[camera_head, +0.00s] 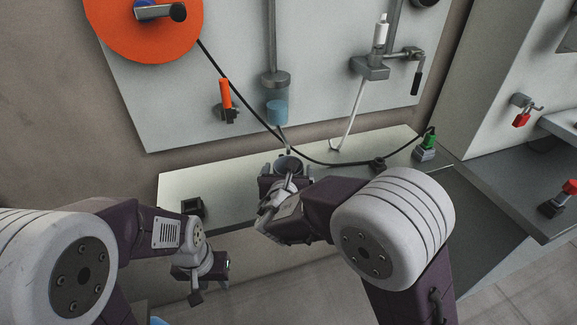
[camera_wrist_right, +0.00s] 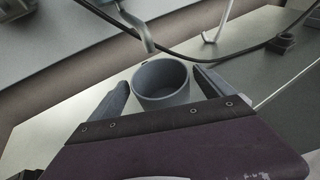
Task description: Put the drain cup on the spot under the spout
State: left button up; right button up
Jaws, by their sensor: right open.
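The drain cup (camera_wrist_right: 162,85) is a round grey-blue open cup, upright and empty inside as far as I see. It stands on the pale shelf, and its rim also shows in the head view (camera_head: 288,162). The grey spout (camera_wrist_right: 140,30) comes down at the cup's far rim; its lower end (camera_head: 287,150) shows in the head view. My right gripper (camera_wrist_right: 160,80) is open, one finger on each side of the cup; whether they touch it is unclear. The spot under the cup is hidden. My left gripper (camera_head: 210,290) hangs low in front of the shelf, empty, fingers apart.
The pale shelf (camera_head: 235,195) carries a small black block (camera_head: 193,207) at left and a green-topped fitting (camera_head: 427,145) at right. A black cable (camera_head: 330,163) crosses behind the cup. A clear blue cylinder (camera_head: 277,112) hangs on the panel above the spout.

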jog(key=v, duration=0.8)
jog(key=shift+s+p, duration=0.35)
jog(key=shift+s, duration=0.05)
jog(key=shift+r, duration=0.15)
